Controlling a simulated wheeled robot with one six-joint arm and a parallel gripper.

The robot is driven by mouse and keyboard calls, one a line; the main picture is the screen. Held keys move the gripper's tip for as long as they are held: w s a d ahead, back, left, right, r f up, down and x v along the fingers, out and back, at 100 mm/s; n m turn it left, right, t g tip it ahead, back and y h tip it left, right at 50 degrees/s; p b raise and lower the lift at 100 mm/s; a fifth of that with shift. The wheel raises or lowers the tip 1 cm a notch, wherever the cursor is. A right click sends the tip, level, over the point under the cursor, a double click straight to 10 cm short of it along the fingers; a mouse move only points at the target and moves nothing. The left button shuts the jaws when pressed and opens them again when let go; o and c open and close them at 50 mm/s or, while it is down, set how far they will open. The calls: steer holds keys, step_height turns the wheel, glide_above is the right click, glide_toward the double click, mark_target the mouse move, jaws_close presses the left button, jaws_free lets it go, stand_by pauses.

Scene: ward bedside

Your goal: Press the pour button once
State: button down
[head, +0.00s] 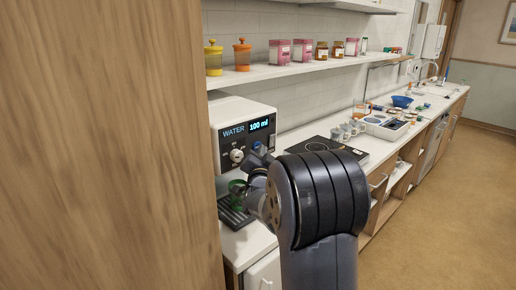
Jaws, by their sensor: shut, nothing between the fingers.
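The white water dispenser (242,107) stands on the counter at the left, behind the wooden panel's edge. Its dark front reads "WATER", and its lit display (259,125) reads "100 ml". A pale round knob (237,155) sits below the lettering. A small blue spot (257,146) shows right of the knob; I cannot tell whether it is the pour button or part of my gripper. My gripper (258,165) is shut and empty at the dispenser's front, partly hidden by my arm. Whether it touches the front is unclear. A green cup (237,187) stands on the drip tray (235,213).
A large wooden panel (110,145) fills the left side. A shelf (300,68) with jars hangs above the dispenser. Right of it on the counter are a black hob (322,150), mugs (347,131) and a blue bowl (402,101). The floor at right is clear.

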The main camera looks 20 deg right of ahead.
steer(key=shift+w+a, duration=0.15)
steer(key=shift+w, duration=0.15)
steer(key=shift+s+f+b, duration=0.1)
steer(key=shift+s+b, duration=0.05)
steer(key=shift+b, duration=0.15)
stand_by(0.3)
steer(key=shift+s+d+b, duration=0.3)
steer(key=shift+s+b, duration=0.3)
steer(key=shift+s, duration=0.05)
steer(key=s+b, duration=0.1)
steer(key=s+d+b, duration=0.1)
steer(key=s, duration=0.1)
steer(key=s+b, duration=0.1)
steer(key=shift+s+d, duration=0.35)
steer(key=shift+w, duration=0.1)
stand_by(0.4)
